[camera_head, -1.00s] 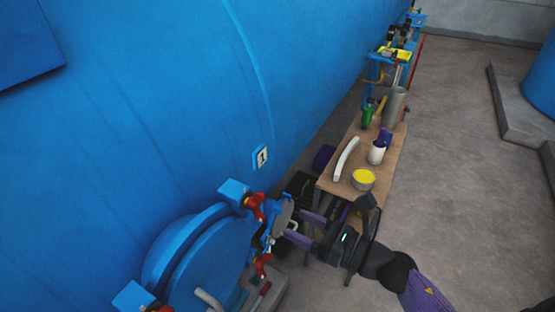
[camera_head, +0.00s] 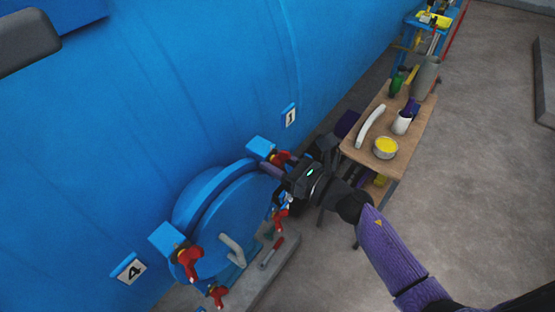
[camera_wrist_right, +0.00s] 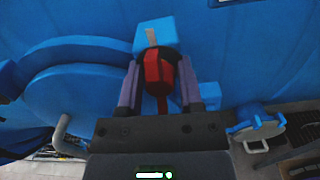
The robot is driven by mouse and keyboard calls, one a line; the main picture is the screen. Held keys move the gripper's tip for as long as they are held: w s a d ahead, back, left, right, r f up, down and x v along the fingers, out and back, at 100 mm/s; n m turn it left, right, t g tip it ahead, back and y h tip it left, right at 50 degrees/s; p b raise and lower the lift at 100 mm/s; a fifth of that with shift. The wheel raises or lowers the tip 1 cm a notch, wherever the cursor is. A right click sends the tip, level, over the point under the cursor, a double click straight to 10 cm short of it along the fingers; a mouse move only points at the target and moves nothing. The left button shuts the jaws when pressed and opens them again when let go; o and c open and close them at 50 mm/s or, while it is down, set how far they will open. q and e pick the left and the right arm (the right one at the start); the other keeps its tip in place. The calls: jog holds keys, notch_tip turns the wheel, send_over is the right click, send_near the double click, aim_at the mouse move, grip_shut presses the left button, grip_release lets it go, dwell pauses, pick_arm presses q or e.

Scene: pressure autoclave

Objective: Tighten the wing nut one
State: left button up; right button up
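Wing nut one (camera_head: 281,158) is red and sits on a blue bracket (camera_head: 261,147) at the upper right of the round blue hatch (camera_head: 240,212), below the number 1 plate (camera_head: 290,116). My right gripper (camera_head: 272,171) is at this nut. In the right wrist view the red wing nut (camera_wrist_right: 157,75) stands between the two spread fingers of my right gripper (camera_wrist_right: 170,90), with a clear gap on the right side. Whether a finger touches it on the left I cannot tell. My left gripper is not in view.
Other red wing nuts (camera_head: 187,262) sit around the hatch, with a number 4 plate (camera_head: 129,269) at lower left. A wooden table (camera_head: 411,150) with a yellow-filled bowl (camera_head: 385,147), white cup (camera_head: 402,123) and curved white piece (camera_head: 371,126) stands right of my right gripper.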

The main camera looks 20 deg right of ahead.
grip_shut()
